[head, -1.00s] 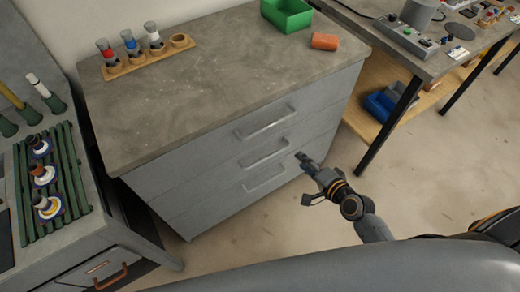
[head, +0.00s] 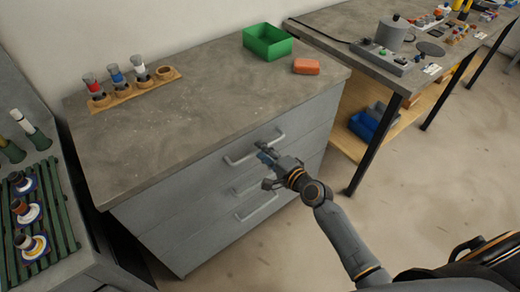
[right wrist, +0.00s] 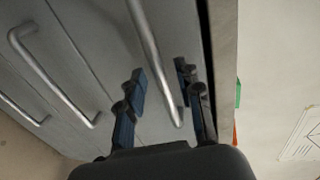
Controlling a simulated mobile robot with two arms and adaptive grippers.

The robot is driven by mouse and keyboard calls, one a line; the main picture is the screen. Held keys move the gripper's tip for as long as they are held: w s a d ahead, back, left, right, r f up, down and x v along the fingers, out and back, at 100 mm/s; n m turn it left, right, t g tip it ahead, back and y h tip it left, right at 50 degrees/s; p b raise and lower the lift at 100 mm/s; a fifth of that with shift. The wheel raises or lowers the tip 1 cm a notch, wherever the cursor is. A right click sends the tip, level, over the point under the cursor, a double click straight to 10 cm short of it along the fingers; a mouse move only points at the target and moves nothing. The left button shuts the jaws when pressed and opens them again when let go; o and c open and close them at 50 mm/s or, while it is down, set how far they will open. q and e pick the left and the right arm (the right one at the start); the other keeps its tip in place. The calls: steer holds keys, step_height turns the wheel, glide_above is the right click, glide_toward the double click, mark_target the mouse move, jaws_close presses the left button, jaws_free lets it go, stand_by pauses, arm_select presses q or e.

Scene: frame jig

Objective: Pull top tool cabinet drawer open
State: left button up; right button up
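The grey tool cabinet (head: 190,190) has three drawers with bar handles, and the top drawer front looks flush with the others. The top drawer handle (head: 240,158) is partly covered by my right gripper (head: 266,152) in the head view. In the right wrist view, my right gripper (right wrist: 160,80) is open, with one finger on each side of the top handle (right wrist: 155,60). Gaps show between the bar and the fingers, and I cannot tell whether either touches it. My left gripper is not in view.
On the cabinet top are a wooden holder with bottles (head: 135,88), a green bin (head: 268,42) and an orange block (head: 307,66). A workbench (head: 380,60) stands at the right and another bench with a green rack (head: 55,215) at the left. Floor in front is clear.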

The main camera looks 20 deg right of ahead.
steer(key=shift+x, duration=1)
jaws_close()
steer(key=shift+s+f, duration=0.1)
